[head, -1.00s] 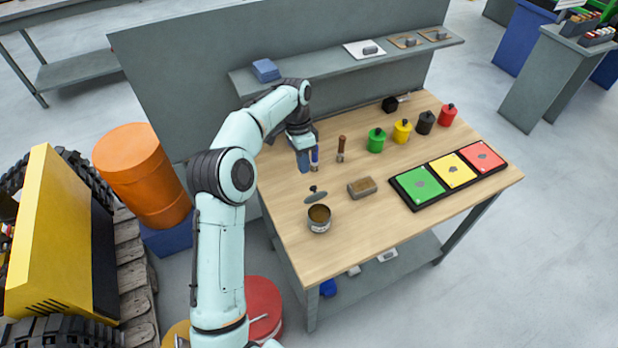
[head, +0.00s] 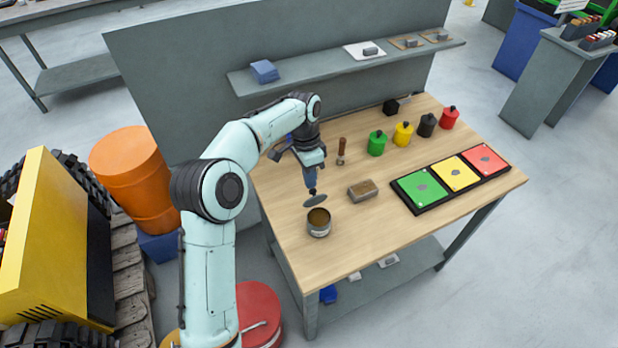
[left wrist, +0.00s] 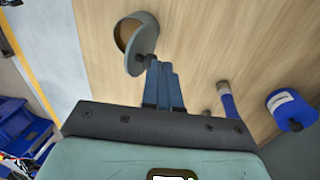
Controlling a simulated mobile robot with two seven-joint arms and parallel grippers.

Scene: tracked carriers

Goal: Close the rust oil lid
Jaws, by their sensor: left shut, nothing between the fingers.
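The rust oil tin (head: 319,225) stands open on the workbench, a small grey can with brown contents. Its dark grey lid (head: 315,201) is raised at the tin's back edge, tilted, with a small knob. My left gripper (head: 312,188) points down right at the lid's knob, with its blue fingers together and nothing held. In the left wrist view the fingers (left wrist: 157,68) end beside the lid (left wrist: 141,52), whose face stands up against the tin (left wrist: 129,27). The fingertips hide the knob there, so contact cannot be told. My right gripper is not in view.
A brown-topped block (head: 363,190) lies right of the tin. A brown-handled tool (head: 341,150) stands behind. The bench's front is clear. A shelf (head: 340,68) overhangs behind.

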